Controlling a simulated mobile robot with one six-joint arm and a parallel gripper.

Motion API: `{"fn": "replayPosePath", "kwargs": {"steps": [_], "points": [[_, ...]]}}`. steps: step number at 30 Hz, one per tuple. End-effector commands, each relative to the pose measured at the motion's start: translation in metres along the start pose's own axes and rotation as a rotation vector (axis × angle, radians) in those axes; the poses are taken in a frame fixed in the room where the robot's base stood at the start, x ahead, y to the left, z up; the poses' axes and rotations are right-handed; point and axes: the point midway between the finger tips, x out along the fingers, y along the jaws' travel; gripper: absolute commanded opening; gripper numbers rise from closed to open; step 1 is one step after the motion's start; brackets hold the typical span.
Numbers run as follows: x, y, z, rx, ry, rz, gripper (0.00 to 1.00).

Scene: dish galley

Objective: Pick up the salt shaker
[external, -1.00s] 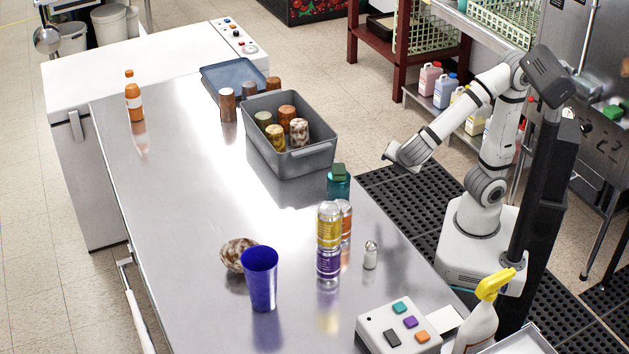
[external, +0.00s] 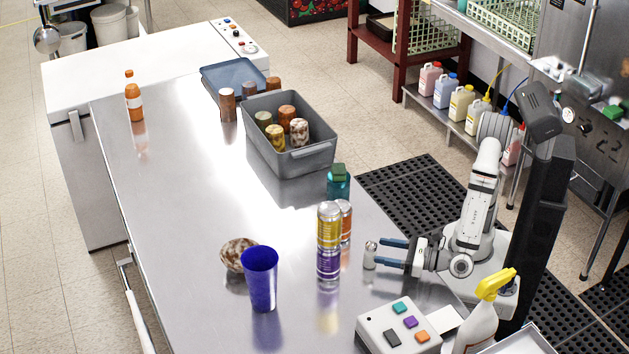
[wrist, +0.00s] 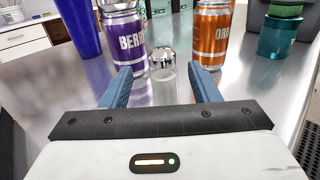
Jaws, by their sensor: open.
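The salt shaker (external: 370,256) is a small clear shaker with a shiny metal cap, upright on the steel table. In the wrist view the salt shaker (wrist: 163,75) stands just ahead of my blue fingers, in line with the gap between them. My gripper (external: 391,254) is open and low over the table, pointing left at the shaker. In the wrist view my gripper (wrist: 163,86) shows its two fingers spread apart. Whether the fingertips reach alongside the shaker is hard to tell.
Behind the shaker stand a purple can (wrist: 124,42) with a yellow can (external: 329,222) stacked on it, and an orange can (wrist: 211,36). A teal bottle (external: 338,183), a blue cup (external: 260,279) and a button box (external: 388,318) are nearby. A spray bottle (external: 480,323) stands near my arm.

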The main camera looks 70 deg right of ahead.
Motion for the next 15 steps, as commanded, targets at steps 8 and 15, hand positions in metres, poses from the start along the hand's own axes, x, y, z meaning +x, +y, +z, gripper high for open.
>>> {"fn": "replayPosePath", "kwargs": {"steps": [8, 15], "points": [[0.032, -0.003, -0.002, 0.001, 0.0, -0.007, 0.55], [0.063, -0.003, -0.002, 0.003, 0.0, -0.005, 0.55]]}}
